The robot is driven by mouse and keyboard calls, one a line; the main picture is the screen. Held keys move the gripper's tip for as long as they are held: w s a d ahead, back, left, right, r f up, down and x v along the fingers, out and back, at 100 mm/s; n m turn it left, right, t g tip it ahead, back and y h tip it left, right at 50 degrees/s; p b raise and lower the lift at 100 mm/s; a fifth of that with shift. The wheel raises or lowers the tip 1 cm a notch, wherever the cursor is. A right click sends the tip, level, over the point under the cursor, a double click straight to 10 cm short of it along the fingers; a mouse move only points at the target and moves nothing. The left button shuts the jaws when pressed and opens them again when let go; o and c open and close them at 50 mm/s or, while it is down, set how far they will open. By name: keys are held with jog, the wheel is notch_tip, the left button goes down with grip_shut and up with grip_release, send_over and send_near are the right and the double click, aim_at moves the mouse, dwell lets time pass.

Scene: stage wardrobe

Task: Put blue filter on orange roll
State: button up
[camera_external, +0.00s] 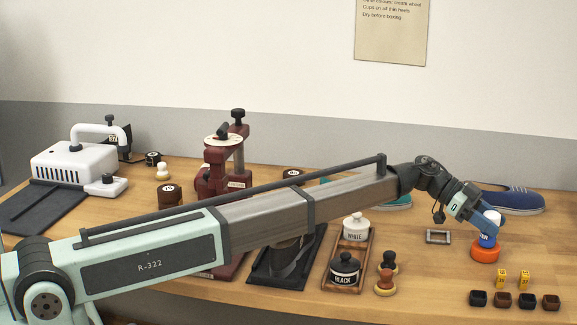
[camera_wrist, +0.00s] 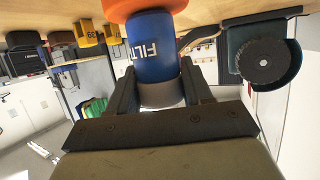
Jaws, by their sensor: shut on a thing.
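The blue filter (camera_external: 487,241), a small cylinder with white lettering and a pale end, is upright at the right of the table in the external view. The orange roll (camera_external: 485,255) lies flat on the table directly under it. My gripper (camera_external: 489,227) reaches down from the upper left and is shut on the filter. In the wrist view, which is upside down, the blue filter (camera_wrist: 155,45) is between my gripper's fingers (camera_wrist: 158,78), held by its pale end. Its blue end meets the orange roll (camera_wrist: 135,8); no gap shows. The fingers partly cover the filter.
Two yellow tagged blocks (camera_external: 512,279) and several small dark pots (camera_external: 501,299) stand in front. A blue shoe (camera_external: 515,201) lies behind. A small metal frame (camera_external: 438,236) is to the left, beyond it a wooden tray (camera_external: 338,281) with white and black jars.

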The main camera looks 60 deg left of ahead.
jog(key=shift+f, duration=0.2)
jog(key=o, duration=1.1)
jog(key=shift+c, duration=0.2)
jog(key=shift+r, duration=0.2)
jog(key=v, duration=1.2)
jog(key=shift+w+r, duration=0.1)
